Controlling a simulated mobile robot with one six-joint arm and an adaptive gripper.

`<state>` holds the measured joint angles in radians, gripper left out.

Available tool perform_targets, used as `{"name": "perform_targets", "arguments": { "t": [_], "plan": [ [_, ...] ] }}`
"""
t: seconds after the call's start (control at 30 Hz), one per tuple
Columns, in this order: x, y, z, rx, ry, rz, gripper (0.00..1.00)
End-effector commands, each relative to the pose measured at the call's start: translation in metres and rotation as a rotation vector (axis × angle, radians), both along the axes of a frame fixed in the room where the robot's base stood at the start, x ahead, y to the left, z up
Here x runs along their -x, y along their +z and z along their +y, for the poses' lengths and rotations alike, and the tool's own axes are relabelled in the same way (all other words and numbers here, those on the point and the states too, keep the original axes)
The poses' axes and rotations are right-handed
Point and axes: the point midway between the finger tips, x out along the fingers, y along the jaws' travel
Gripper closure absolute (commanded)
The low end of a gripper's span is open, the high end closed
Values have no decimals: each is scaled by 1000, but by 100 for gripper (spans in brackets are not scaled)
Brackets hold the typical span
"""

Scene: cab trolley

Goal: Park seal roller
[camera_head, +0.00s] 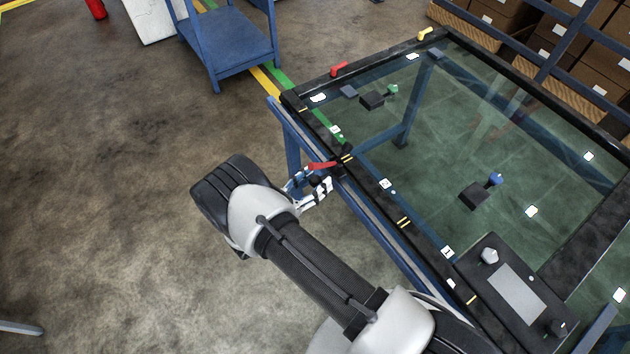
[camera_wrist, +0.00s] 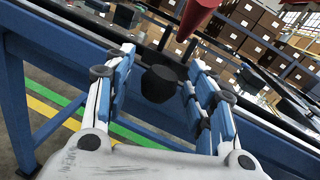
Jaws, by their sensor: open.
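My gripper (camera_head: 316,187) is at the left edge of the glass frame, and its fingers are spread in the wrist view (camera_wrist: 163,58). A red tapered piece (camera_wrist: 194,16) hangs into the top of the wrist view, just beyond the fingertips. A short black cylinder (camera_wrist: 160,84) shows between the fingers; I cannot tell whether either finger touches it. In the head view a red handle (camera_head: 322,165) lies by the frame edge beside the fingertips. I cannot tell for sure which of these pieces belong to the seal roller.
The glass panel (camera_head: 455,130) has a black frame and a blue stand. Black blocks with a green knob (camera_head: 392,89) and a blue knob (camera_head: 495,179) sit on it. A black plate (camera_head: 515,293) lies at the near corner. A blue trolley (camera_head: 228,45) stands behind.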

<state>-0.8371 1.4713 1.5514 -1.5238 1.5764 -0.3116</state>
Motion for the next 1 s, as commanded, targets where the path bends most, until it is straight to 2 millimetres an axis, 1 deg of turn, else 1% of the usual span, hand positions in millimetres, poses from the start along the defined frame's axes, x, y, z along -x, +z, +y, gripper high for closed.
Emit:
{"name": "perform_targets", "arguments": {
  "t": [0.3,1.0],
  "plan": [
    [-2,0,-2,0,1,0,50],
    [-2,0,-2,0,1,0,96]
  ]
}}
